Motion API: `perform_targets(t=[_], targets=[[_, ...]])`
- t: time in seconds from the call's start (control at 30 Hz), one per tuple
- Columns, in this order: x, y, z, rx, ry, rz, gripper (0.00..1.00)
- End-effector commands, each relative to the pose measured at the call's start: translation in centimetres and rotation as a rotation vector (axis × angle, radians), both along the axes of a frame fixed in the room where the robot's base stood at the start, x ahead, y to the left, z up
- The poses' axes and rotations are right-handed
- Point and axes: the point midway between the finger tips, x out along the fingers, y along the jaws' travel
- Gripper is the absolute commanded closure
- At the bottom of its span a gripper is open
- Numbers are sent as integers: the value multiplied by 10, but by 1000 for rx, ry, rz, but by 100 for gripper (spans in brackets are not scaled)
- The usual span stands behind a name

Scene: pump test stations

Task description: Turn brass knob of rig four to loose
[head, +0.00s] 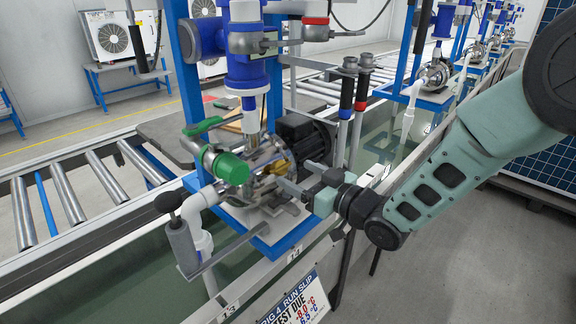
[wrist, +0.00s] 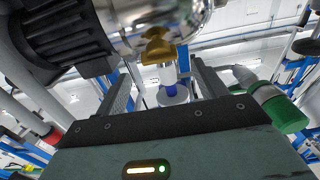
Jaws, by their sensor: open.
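The brass knob (head: 282,167) sits on the front of the shiny pump body of the near rig, rig four, partly hidden behind my gripper in the head view. In the wrist view the brass knob (wrist: 157,47) shows just beyond the fingers, near the middle between them. My gripper (head: 298,178) is open, close in front of the pump on its right side. In the wrist view my gripper (wrist: 163,82) has its two fingers apart, with nothing held between them. I cannot tell whether either finger touches the knob.
A green cap (head: 230,168) and a green-handled valve (head: 203,126) are left of the pump. The dark finned motor (head: 302,138) is just behind my gripper. Black and red hand grips (head: 347,93) stand close behind. A rig 4 slip (head: 292,303) hangs on the front rail.

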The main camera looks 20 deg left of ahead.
Motion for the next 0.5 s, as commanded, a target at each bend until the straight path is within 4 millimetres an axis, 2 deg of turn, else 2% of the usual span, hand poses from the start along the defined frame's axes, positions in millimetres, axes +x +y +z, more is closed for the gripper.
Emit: perform_targets(t=[0.1,0.2,0.5], targets=[[7,19,1,1,-1,1,29],[12,29,0,0,0,1,29],[17,40,0,-1,0,-1,29]])
